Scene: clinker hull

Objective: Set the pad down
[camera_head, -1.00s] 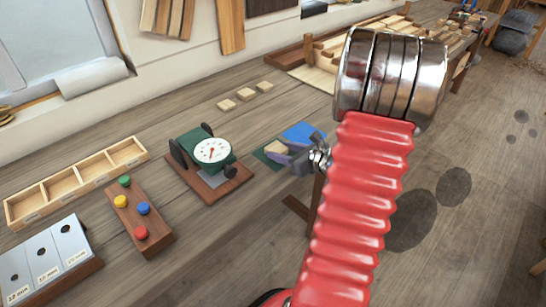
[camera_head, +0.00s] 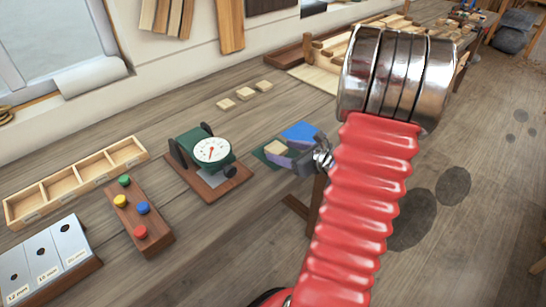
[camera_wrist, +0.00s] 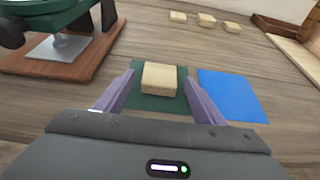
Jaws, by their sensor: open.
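The pad, a small pale wooden block (camera_wrist: 160,78), sits on a dark green square (camera_wrist: 150,102) on the bench, beside a blue square (camera_wrist: 232,94). My gripper (camera_wrist: 159,82) is open, with one purple finger on each side of the pad and a visible gap at each side. In the head view, the pad (camera_head: 276,147) shows between the fingers of my gripper (camera_head: 280,153), next to the blue square (camera_head: 301,131). The fingers hide part of the green square there.
A green dial gauge (camera_head: 211,151) on a wooden base stands to the left. Several small pale blocks (camera_head: 244,94) lie behind on the bench. A board with coloured knobs (camera_head: 140,210) and a divided wooden tray (camera_head: 80,180) are further left.

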